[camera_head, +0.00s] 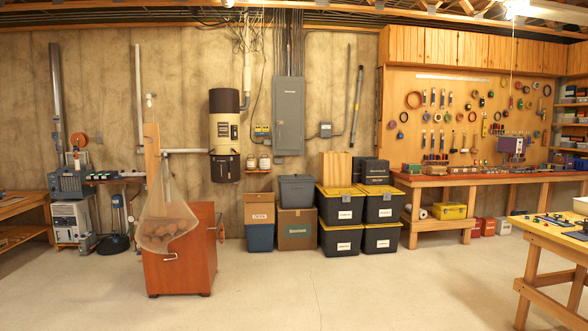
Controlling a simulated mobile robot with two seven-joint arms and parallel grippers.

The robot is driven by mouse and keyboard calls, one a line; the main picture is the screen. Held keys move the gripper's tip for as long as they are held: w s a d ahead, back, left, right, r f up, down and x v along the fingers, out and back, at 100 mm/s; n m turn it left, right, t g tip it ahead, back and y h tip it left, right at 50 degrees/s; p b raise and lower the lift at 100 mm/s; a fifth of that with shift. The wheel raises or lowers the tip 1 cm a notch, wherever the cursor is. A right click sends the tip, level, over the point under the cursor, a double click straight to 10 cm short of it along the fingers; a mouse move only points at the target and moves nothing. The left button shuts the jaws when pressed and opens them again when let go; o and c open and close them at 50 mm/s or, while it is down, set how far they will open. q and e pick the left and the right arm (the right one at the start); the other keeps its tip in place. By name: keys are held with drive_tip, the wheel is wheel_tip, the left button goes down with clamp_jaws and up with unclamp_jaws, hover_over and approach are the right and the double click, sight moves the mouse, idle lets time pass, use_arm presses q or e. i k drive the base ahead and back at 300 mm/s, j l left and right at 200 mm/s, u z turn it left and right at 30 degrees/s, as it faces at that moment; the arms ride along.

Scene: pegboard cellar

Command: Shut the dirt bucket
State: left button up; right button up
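A cylindrical unit (224,130) hangs on the concrete wall left of centre, with a dark top and a beige middle. Its dark lower part (225,170) looks like the dirt bucket. I cannot tell at this size whether the bucket is latched or hanging loose. A white pipe runs from the unit to the left and another goes up. Neither gripper shows in the head view, and no part of my arms is in sight.
A reddish-brown cabinet (180,268) with a post and hanging net bag (167,222) stands before the wall, left of the unit. Stacked bins (342,208) and boxes stand right of it. A workbench (539,236) is at the right front. The middle floor (330,295) is clear.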

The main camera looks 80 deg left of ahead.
sight(227, 168)
drive_tip(key=j+u, duration=0.4)
drive_tip(key=i+j+u, duration=0.15)
drive_tip(key=j+u, duration=0.2)
drive_tip(key=j, duration=0.15)
drive_tip(key=i+j+u, duration=0.2)
drive_tip(key=j+u, duration=0.2)
drive_tip(key=i+j+u, duration=0.2)
drive_tip(key=j+u, duration=0.15)
drive_tip(key=i+j+u, duration=0.25)
drive_tip(key=u, duration=0.15)
drive_tip(key=i+j+u, duration=0.7)
drive_tip(key=i, duration=0.35)
drive_tip(key=i+l+u, duration=0.1)
drive_tip(key=i+u, duration=0.2)
drive_tip(key=i, duration=1.7)
